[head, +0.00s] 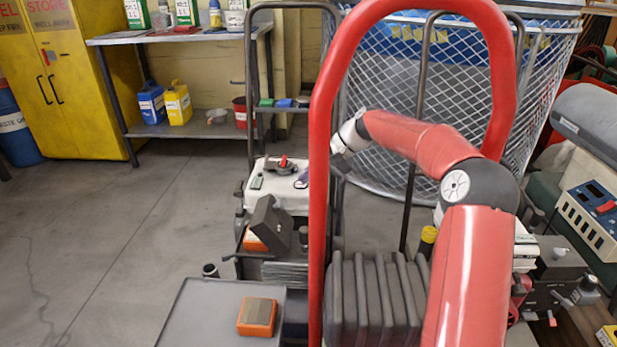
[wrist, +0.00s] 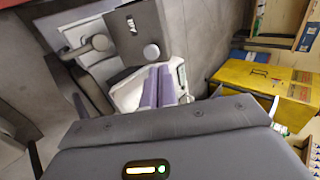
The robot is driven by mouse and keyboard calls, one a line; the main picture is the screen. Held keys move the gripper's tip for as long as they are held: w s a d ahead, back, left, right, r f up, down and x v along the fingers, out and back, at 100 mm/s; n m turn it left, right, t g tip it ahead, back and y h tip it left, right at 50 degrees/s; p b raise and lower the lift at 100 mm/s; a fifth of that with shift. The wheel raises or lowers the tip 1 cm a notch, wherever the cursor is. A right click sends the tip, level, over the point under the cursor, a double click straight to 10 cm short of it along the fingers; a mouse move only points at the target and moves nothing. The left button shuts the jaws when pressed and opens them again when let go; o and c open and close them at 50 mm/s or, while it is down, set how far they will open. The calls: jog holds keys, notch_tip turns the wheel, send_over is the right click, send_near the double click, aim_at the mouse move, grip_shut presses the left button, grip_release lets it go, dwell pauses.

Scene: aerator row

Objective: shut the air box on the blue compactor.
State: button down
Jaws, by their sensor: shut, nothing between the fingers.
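A dark grey box (head: 271,222) with a tilted, lid-like upper part sits on a machine with a white top (head: 285,181); an orange block (head: 256,241) shows beside it. This looks like the air box, standing open. I cannot make out a blue body on that machine. In the wrist view a dark grey box part (wrist: 135,35) with a round knob lies just beyond my gripper (wrist: 158,72). Its two fingers are together, with nothing seen between them. I cannot tell whether they touch the box. In the head view my wrist shows beside the red hoop, and the fingers are hidden.
A red hoop handle (head: 319,200) stands close in front of my arm. An orange block (head: 257,317) lies on a grey tray (head: 192,310). A mesh cage (head: 390,90) stands behind; a switch panel (head: 592,215) is at right. The floor (head: 110,240) at left is clear.

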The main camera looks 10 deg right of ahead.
aim_at(269, 205)
jog(key=x, duration=1.1)
jog(key=shift+w+a+r, duration=0.1)
jog(key=shift+a+r, duration=0.15)
jog(key=shift+a, duration=0.05)
jog(key=shift+f, duration=0.2)
